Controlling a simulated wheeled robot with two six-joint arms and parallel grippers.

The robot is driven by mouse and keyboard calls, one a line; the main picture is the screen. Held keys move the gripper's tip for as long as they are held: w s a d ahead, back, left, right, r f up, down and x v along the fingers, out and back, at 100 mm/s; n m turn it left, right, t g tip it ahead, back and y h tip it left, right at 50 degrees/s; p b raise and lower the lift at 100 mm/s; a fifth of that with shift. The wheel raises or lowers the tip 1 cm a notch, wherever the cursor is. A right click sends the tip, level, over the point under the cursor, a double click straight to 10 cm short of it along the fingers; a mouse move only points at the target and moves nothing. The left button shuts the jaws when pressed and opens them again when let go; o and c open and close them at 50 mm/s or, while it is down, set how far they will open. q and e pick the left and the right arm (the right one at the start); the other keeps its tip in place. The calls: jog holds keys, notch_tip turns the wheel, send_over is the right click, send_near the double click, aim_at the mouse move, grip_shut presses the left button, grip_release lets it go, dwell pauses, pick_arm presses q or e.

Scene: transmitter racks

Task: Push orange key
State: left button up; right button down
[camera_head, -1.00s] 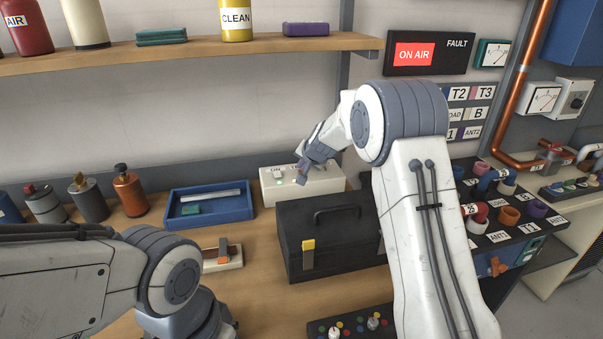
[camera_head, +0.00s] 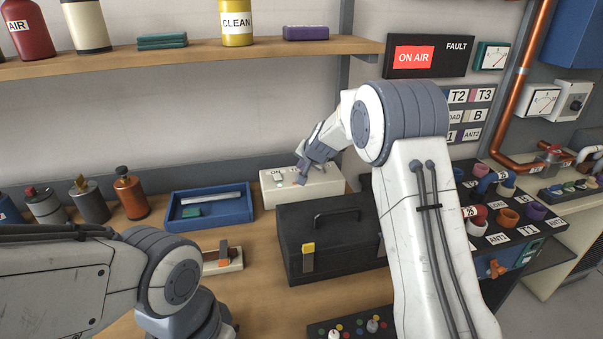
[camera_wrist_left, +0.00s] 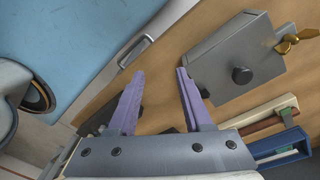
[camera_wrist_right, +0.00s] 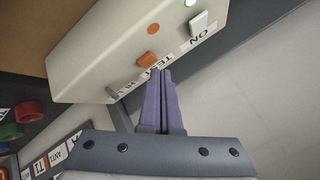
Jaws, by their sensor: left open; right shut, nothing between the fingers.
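A white control box (camera_head: 318,186) stands against the back of the bench, behind the black toolbox. A white key (camera_wrist_right: 199,21) sits by the ON label. My right gripper (camera_wrist_right: 158,73) is shut and empty, its tips just below the orange key; I cannot tell whether they touch. In the head view, the right gripper (camera_head: 299,180) covers part of the box's top. My left gripper (camera_wrist_left: 160,74) is open and empty.
The black toolbox (camera_head: 325,225) stands directly in front of the box. A blue tray (camera_head: 208,206) lies to its left, with several bottles beyond. A shelf (camera_head: 190,55) runs above. A panel of plugs (camera_head: 505,220) stands at the right.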

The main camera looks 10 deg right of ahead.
notch_tip(320, 180, up, 6)
jog(key=p, duration=0.5)
jog(key=shift+f, duration=0.1)
jog(key=shift+a, duration=0.1)
jog(key=s+a+r+n+g+y, duration=0.15)
jog(key=s+a+n, duration=0.25)
jog(key=s+a, duration=0.65)
jog(key=s+a+r+n+g+y, duration=0.1)
jog(key=s+a+n+g, duration=0.25)
jog(key=s+a, duration=0.65)
jog(key=s+d+f+n+g, duration=0.1)
jog(key=s+d+n, duration=0.1)
jog(key=s, duration=0.7)
jog(key=s+d+f+n+g+h, duration=0.1)
jog(key=s+d+n, duration=0.1)
jog(key=s, duration=0.8)
jog(key=s+d+f+n+g+h, duration=0.1)
jog(key=s+n, duration=0.3)
jog(key=s, duration=0.6)
jog(key=shift+s+d+g, duration=0.25)
jog(key=shift+d+g, duration=0.35)
jog(key=shift+d, duration=0.3)
